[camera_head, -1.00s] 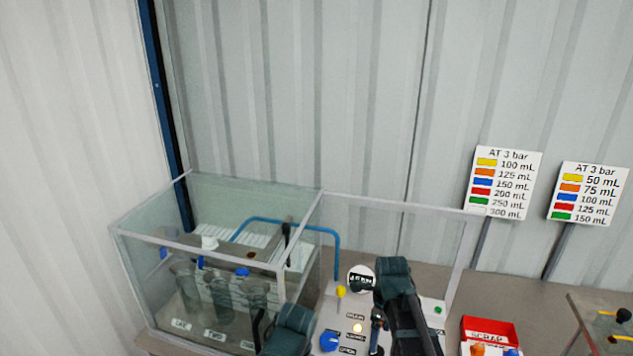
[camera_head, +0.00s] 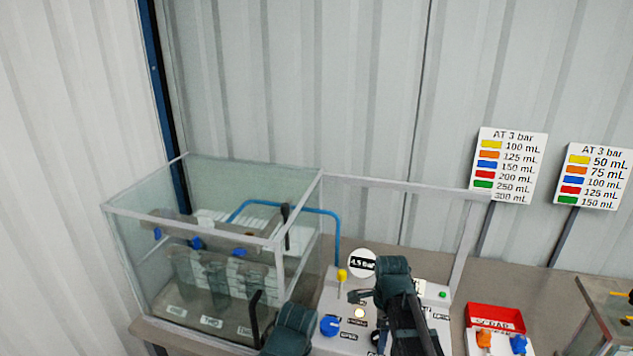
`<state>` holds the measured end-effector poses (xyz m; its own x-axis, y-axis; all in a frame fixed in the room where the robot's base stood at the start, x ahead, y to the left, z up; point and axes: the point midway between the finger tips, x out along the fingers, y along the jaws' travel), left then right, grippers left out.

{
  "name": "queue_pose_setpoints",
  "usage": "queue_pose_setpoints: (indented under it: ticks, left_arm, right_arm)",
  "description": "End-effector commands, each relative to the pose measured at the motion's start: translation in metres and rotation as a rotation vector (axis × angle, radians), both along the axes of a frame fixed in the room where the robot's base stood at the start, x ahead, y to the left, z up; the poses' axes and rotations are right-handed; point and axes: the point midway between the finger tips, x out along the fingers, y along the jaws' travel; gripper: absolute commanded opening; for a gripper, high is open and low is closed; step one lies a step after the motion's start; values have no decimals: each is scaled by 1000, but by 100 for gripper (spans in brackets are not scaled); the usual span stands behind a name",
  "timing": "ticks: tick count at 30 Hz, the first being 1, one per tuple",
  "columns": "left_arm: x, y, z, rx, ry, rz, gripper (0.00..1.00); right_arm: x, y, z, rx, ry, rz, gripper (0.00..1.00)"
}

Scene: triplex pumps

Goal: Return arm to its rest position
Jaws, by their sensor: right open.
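My right arm (camera_head: 397,305) comes up from the bottom over the control panel. Its gripper (camera_head: 364,318) is open and empty, with its dark fingers just above the panel, near the blue knob (camera_head: 330,326) and the yellow-topped lever (camera_head: 342,279). My left arm (camera_head: 290,330) shows at the bottom, in front of the glass tank's right end. One dark finger of the left gripper (camera_head: 254,314) shows beside it; the rest is hidden, so its opening cannot be told.
The glass tank (camera_head: 318,215) with several beakers stands at left, with a blue pipe (camera_head: 290,207). A round display (camera_head: 362,263) seems to read 4.5 bar. A red scrap bin (camera_head: 495,315) is at right. Two colour charts (camera_head: 508,165) (camera_head: 592,178) stand behind.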

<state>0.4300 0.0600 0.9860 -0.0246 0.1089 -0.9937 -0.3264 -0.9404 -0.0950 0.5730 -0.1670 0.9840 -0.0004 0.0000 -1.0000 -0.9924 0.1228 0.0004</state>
Motion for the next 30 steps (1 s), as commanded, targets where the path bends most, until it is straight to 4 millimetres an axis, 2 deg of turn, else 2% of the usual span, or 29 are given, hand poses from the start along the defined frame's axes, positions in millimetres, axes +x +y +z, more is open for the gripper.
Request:
queue_pose_setpoints:
  ticks: [6,12,25,30]
  left_arm:
    - [0,0,0,0,0,0,96]
    - [0,0,0,0,0,0,96]
    - [0,0,0,0,0,0,96]
    - [0,-2,2,2,0,-6,96]
  right_arm:
    - [0,0,0,0,0,162,84]
    - [0,0,0,0,0,235,84]
    - [0,0,0,0,0,248,84]
    - [-10,6,2,2,-1,262,84]
